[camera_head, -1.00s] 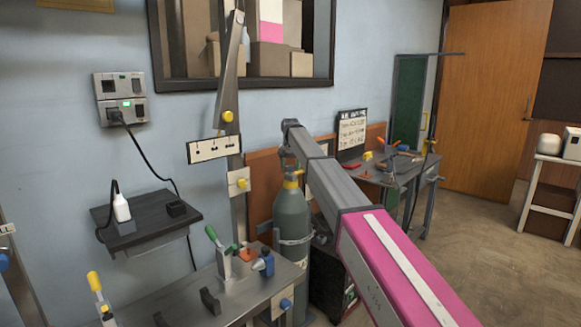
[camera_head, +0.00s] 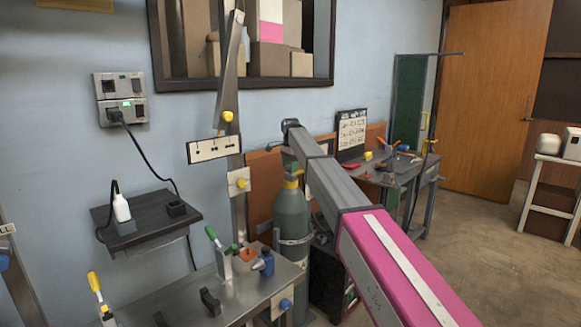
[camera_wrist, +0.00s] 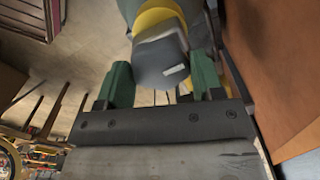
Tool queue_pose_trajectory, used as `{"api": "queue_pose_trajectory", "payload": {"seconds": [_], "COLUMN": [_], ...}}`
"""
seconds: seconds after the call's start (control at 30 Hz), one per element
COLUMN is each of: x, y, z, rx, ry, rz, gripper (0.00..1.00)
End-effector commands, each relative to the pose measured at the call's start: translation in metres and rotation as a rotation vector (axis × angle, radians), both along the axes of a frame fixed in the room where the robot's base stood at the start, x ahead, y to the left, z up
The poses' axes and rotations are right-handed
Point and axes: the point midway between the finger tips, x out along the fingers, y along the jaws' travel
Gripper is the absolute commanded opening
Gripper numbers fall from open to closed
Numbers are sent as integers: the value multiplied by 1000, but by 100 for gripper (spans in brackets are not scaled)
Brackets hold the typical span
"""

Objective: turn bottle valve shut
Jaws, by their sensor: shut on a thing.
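The gas bottle (camera_head: 291,212) is a grey-green cylinder with a yellow collar (camera_head: 291,181), standing upright behind the metal bench. In the wrist view, the grey valve (camera_wrist: 160,62) sits above the yellow collar (camera_wrist: 157,18). My gripper (camera_wrist: 163,75) has its two green fingers on either side of the valve and is shut on it. In the head view, my gripper (camera_head: 290,162) is over the bottle's top, small and partly hidden by my arm. The valve's details cannot be made out there.
A metal bench (camera_head: 225,300) with clamps and a green-handled lever (camera_head: 215,238) stands in front of the bottle. A slanted metal post (camera_head: 237,150) rises to its left. A tool-covered table (camera_head: 395,170) is behind right. Open floor lies at the right.

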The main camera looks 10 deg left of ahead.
Motion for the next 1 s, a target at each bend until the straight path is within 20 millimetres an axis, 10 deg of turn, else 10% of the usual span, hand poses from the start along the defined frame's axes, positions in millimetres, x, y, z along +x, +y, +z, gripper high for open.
{"api": "queue_pose_trajectory", "payload": {"seconds": [0.8,0.83,0.87,1.0], "x": [1,1,1,1], "y": [1,1,1,1], "z": [1,1,1,1], "rx": [1,1,1,1], "ry": [-2,-2,-2,-2], "rz": [-117,-117,-117,-116], "gripper": [38,71,81,86]}}
